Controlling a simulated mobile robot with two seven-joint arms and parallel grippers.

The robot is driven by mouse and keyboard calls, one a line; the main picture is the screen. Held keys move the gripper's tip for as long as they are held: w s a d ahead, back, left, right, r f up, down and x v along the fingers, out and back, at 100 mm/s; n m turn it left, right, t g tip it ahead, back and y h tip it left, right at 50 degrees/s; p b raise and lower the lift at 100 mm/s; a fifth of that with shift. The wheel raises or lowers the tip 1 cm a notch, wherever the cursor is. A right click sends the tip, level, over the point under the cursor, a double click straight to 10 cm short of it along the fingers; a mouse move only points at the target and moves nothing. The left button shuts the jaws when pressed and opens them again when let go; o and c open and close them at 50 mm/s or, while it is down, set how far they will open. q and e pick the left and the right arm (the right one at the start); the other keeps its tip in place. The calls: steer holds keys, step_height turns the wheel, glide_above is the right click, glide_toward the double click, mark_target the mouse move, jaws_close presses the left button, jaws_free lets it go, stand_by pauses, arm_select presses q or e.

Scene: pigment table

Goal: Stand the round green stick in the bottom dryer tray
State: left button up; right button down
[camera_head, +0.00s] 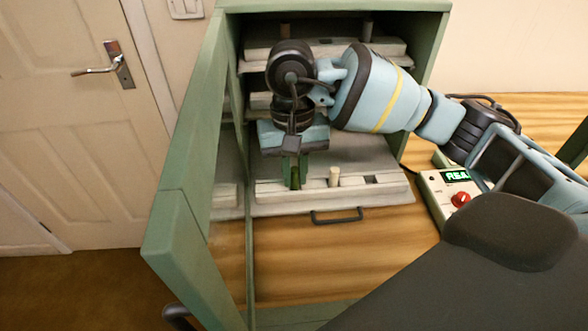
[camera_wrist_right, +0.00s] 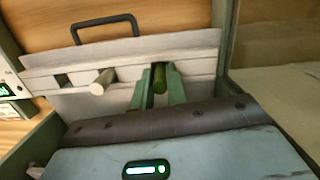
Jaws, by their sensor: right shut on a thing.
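The bottom dryer tray (camera_head: 350,199) is pulled part way out of the green dryer cabinet. My right gripper (camera_head: 295,170) points down over the tray's slotted front bar. It is shut on the round green stick (camera_head: 296,180), which stands roughly upright between the two green fingers. In the right wrist view the stick (camera_wrist_right: 160,76) shows between the fingertips (camera_wrist_right: 160,87), at the bar of the tray (camera_wrist_right: 205,43). I cannot tell how deep its lower end sits in a slot. My left gripper is not in view.
A pale round stick (camera_head: 334,177) stands in the same bar, just right of the green one; an empty slot (camera_head: 372,179) is farther right. The upper tray (camera_head: 385,48) is above my wrist. The open cabinet door (camera_head: 185,180) is at left, a control box (camera_head: 447,200) at right.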

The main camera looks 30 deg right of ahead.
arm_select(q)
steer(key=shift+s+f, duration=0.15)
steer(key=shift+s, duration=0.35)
arm_select(e)
steer(key=shift+f, duration=0.1)
steer(key=c, duration=1.3)
jaws_free()
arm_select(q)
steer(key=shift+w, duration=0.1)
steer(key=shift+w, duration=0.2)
